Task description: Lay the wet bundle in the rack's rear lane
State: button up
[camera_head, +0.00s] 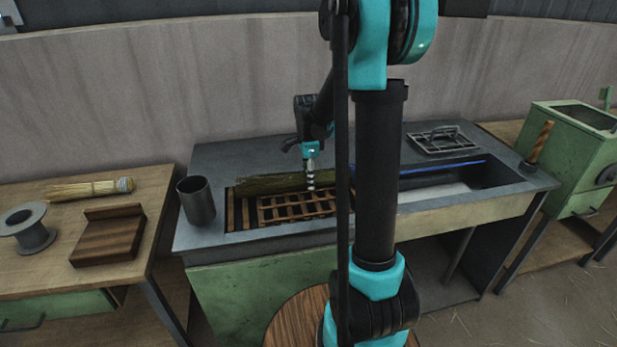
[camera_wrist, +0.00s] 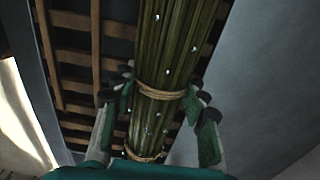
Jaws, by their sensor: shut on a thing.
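The wet bundle (camera_wrist: 185,45) is a bunch of dark green stalks tied with cord, with pale droplets on it in the wrist view. In the head view the bundle (camera_head: 270,184) lies lengthwise along the back of the wooden slatted rack (camera_head: 285,207). My gripper (camera_wrist: 160,100) has its fingers on both sides of the bundle near a cord tie and is shut on it. In the head view my gripper (camera_head: 310,183) is over the rack, and my arm hides the bundle's right end. I cannot tell whether the bundle rests on the slats.
A grey metal cup (camera_head: 196,201) stands left of the rack. The water trough (camera_head: 440,188) with a blue edge is to the right, below a wire grid (camera_head: 440,140). A dry straw bundle (camera_head: 90,189), a spool (camera_head: 27,229) and a wooden block (camera_head: 108,237) sit on the left table.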

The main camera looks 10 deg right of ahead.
jog(key=o, duration=1.3)
jog(key=shift+c, duration=0.2)
notch_tip(320, 180, up, 12)
